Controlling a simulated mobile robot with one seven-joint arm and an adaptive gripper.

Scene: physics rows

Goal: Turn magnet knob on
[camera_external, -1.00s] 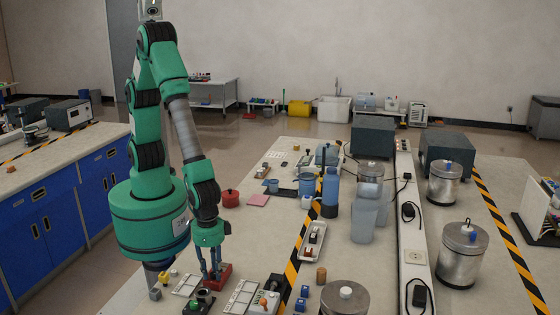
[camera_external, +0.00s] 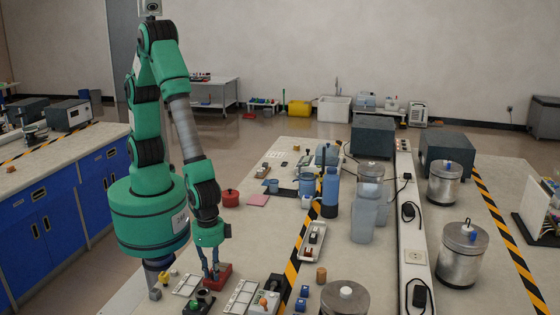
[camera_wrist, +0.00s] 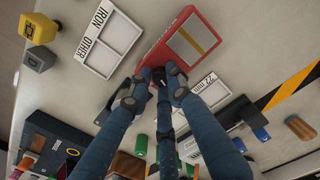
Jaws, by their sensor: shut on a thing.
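The magnet is a red block (camera_external: 222,273) on the near bench; it also shows in the wrist view (camera_wrist: 186,44) with a gold-edged stripe on its top. Its small dark knob (camera_wrist: 158,75) sits at the block's near end and is largely hidden by my fingertips. My gripper (camera_external: 212,275) points down over the block in the external view. In the wrist view my gripper (camera_wrist: 155,86) is shut on the dark knob, with fingertips on either side of it. Which way the knob points cannot be told.
White label trays (camera_wrist: 110,42) lie on both sides of the red block. A black box (camera_external: 199,303) is close by. Bottles (camera_external: 331,190) and metal canisters (camera_external: 445,184) stand farther right.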

